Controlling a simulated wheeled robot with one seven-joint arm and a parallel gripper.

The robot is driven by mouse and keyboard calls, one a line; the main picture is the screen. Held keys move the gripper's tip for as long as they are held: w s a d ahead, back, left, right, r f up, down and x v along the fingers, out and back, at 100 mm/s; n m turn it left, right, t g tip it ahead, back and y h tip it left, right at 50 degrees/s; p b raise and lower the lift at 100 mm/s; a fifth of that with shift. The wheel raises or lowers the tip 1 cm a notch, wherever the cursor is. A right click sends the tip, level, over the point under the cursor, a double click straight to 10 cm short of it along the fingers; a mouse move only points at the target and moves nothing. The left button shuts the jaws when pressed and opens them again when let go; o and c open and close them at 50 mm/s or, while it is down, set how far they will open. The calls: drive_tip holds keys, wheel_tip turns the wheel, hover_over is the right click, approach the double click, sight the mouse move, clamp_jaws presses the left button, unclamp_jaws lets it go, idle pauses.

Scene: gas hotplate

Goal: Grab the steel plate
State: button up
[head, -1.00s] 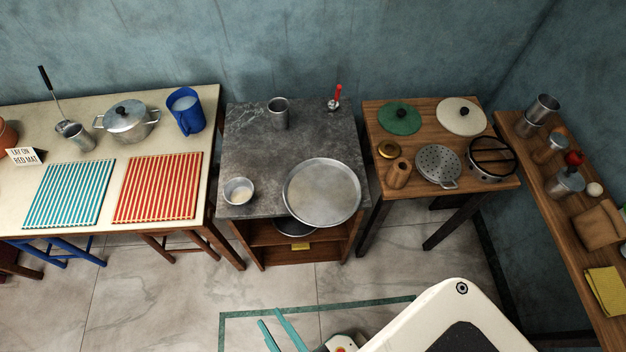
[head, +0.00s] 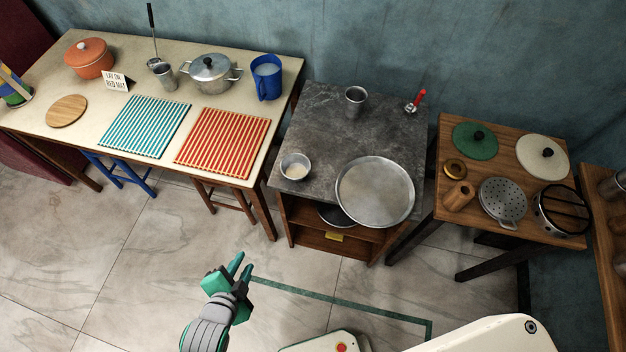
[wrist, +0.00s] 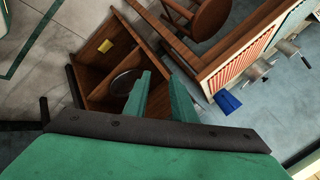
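A large round steel plate (head: 375,191) lies on the right front of the dark stone counter, its edge overhanging the front. A second, darker round plate or pan (head: 335,215) sits on the shelf below, partly hidden by the counter; a round dark disc on that shelf shows in the wrist view (wrist: 124,83). My gripper (head: 242,265) is over the floor, in front and to the left of the counter, apart from both. Its two green fingers are spread and empty in the wrist view (wrist: 160,92). The large plate cannot be made out in the wrist view.
A small bowl (head: 295,167) and a metal cup (head: 355,101) share the counter (head: 318,128). The left table holds a red striped mat (head: 222,142); the right table holds a strainer (head: 502,199). Floor in front is clear.

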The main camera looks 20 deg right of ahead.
drive_tip(key=w+d+r+m+g, duration=0.2)
drive_tip(key=w+d+r+m, duration=0.1)
drive_tip(key=w+d+m, duration=0.4)
drive_tip(key=m+g+h, duration=0.1)
drive_tip(key=m+g, duration=0.5)
drive_tip(key=m, duration=0.7)
approach(343, 201)
drive_tip(key=x, duration=0.7)
drive_tip(key=shift+d+f, duration=0.15)
drive_tip(key=shift+f, duration=0.4)
drive_tip(key=shift+f, duration=0.1)
